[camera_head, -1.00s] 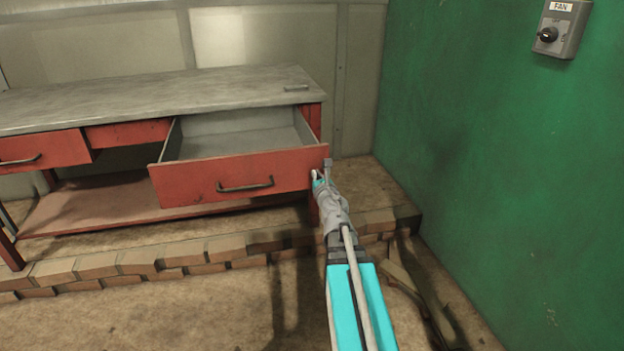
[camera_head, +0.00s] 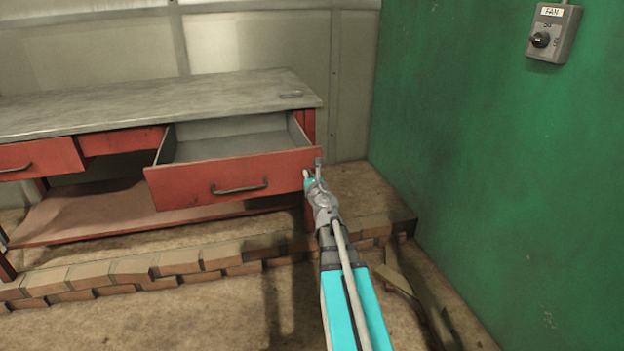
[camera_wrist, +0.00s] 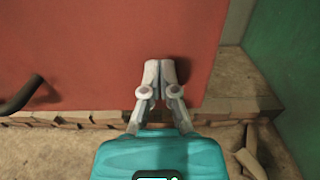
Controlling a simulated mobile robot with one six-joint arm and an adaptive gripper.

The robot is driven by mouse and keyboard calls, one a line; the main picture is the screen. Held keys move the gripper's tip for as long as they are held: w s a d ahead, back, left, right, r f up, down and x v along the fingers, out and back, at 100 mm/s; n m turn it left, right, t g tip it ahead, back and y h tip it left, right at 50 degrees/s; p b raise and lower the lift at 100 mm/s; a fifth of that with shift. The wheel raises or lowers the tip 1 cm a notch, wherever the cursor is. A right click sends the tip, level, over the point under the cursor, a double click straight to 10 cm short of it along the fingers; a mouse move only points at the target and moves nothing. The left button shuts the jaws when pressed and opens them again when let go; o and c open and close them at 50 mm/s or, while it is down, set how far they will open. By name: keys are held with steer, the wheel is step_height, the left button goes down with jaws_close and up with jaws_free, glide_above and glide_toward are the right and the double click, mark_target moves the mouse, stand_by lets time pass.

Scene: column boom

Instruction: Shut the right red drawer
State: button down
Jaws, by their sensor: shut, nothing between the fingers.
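The right red drawer (camera_head: 235,178) stands well open under the workbench, and its grey inside looks empty. It has a dark bar handle (camera_head: 240,188) on its front; the handle also shows at the left of the wrist view (camera_wrist: 22,95). My gripper (camera_head: 312,172) is at the right end of the drawer front. In the wrist view the closed fingertips (camera_wrist: 160,68) lie over the red front, right of the handle. They hold nothing. I cannot tell whether they touch the front.
The left red drawer (camera_head: 38,157) sits under the grey bench top (camera_head: 150,102). A low brick edge (camera_head: 130,268) runs along the floor before the bench. A green wall (camera_head: 500,170) with a fan switch (camera_head: 553,32) closes off the right side.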

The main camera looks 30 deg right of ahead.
glide_above(287, 143)
steer(key=shift+w, duration=0.2)
stand_by(0.3)
steer(key=v, duration=1.4)
steer(key=shift+s, duration=0.4)
steer(key=shift+a, duration=0.1)
